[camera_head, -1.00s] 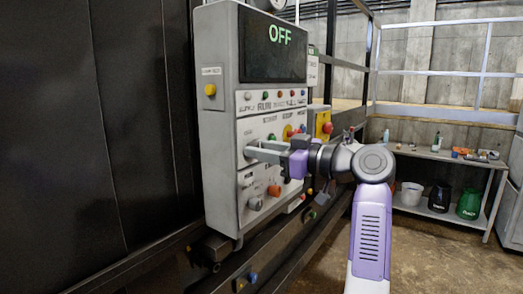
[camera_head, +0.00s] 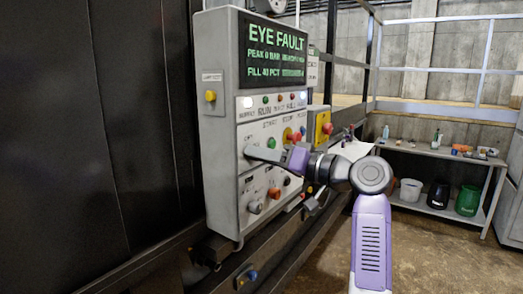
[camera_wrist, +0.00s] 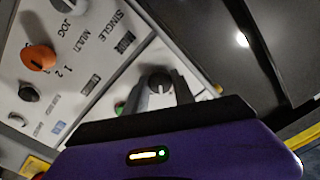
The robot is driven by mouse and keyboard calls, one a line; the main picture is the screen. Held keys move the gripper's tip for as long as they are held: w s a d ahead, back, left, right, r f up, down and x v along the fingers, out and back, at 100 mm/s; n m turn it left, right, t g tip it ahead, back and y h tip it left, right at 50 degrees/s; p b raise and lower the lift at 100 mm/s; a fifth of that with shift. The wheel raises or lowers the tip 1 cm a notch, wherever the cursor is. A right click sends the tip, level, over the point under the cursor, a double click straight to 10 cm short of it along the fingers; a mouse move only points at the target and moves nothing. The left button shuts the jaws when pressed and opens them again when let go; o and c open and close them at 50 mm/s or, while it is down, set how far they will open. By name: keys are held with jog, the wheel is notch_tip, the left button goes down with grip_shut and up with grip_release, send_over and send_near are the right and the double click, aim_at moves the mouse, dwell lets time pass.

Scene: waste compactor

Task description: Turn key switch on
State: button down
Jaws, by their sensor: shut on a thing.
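The grey control panel (camera_head: 223,150) stands upright, and its display (camera_head: 277,50) reads "EYE FAULT" with smaller lines about peak and fill. My gripper (camera_head: 249,152) reaches the panel's left middle, below the start and stop button row. In the wrist view its two fingers (camera_wrist: 161,90) are shut on the dark key switch (camera_wrist: 160,78), one on each side. The panel looks tilted in that view. The key switch is hidden behind the fingers in the head view.
An orange knob (camera_wrist: 39,57) and small dark knobs sit on the panel below the key switch. A red stop button (camera_head: 327,128) on a yellow box is to the right. A shelf (camera_head: 440,153) with buckets stands at the back right.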

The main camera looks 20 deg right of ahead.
jog(key=shift+m+p, duration=1)
jog(key=shift+m, duration=1)
jog(key=c, duration=1.1)
grip_release()
jog(key=shift+o, duration=0.2)
jog(key=b+v, duration=0.2)
jog(key=v, duration=0.6)
